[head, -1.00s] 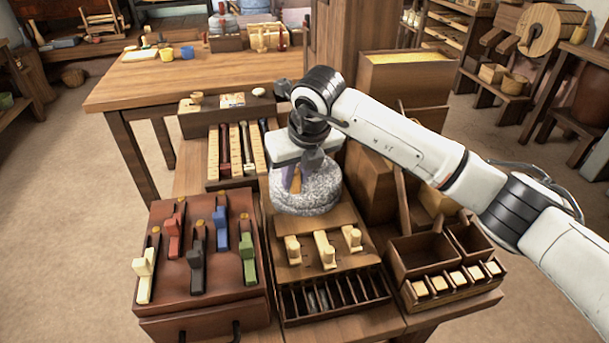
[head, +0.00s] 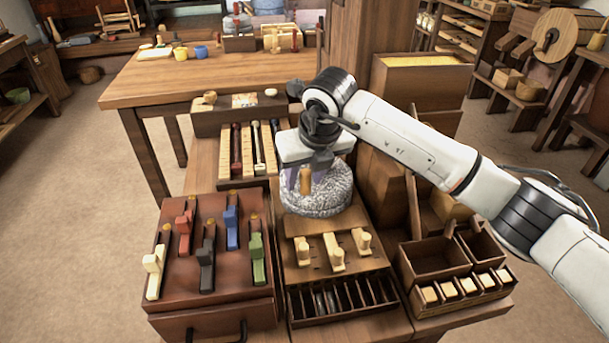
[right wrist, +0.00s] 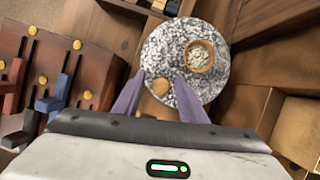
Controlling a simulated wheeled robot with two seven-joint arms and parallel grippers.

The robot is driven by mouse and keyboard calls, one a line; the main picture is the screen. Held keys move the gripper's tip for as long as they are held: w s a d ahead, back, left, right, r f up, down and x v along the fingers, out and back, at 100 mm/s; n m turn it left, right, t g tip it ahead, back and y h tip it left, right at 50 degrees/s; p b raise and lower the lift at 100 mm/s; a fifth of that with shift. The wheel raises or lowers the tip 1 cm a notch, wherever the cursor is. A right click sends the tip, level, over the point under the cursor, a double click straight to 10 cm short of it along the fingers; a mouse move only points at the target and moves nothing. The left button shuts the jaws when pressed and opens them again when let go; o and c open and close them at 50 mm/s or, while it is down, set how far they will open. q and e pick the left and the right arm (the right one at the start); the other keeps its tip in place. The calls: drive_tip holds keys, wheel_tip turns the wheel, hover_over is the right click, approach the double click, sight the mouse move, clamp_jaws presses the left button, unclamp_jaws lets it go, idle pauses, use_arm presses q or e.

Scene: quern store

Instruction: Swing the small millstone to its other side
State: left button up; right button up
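The small millstone (head: 335,196) is a round, speckled grey stone at the back of a wooden board with pegs. In the right wrist view the stone (right wrist: 168,48) has a wood-rimmed eye (right wrist: 199,57) with pale contents. Its upright wooden handle (head: 305,182) stands near the rim; its round top (right wrist: 160,87) shows in the wrist view. My right gripper (head: 306,181) points down over the stone with its purple fingers on either side of the handle. The wrist view shows gaps between handle and fingers, so the gripper is open. My left gripper is out of view.
A red-brown panel (head: 190,275) with several coloured levers stands left of the stone. A pegged board (head: 310,267) and a slotted rack (head: 342,305) lie in front. Open wooden boxes (head: 433,262) stand at right. A long-tool rack (head: 254,165) is behind left.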

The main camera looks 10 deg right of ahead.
drive_tip(key=a+v, duration=0.1)
drive_tip(key=v, duration=0.9)
drive_tip(key=shift+d+p, duration=0.4)
drive_tip(key=shift+d, duration=0.05)
drive_tip(key=shift+r, duration=0.15)
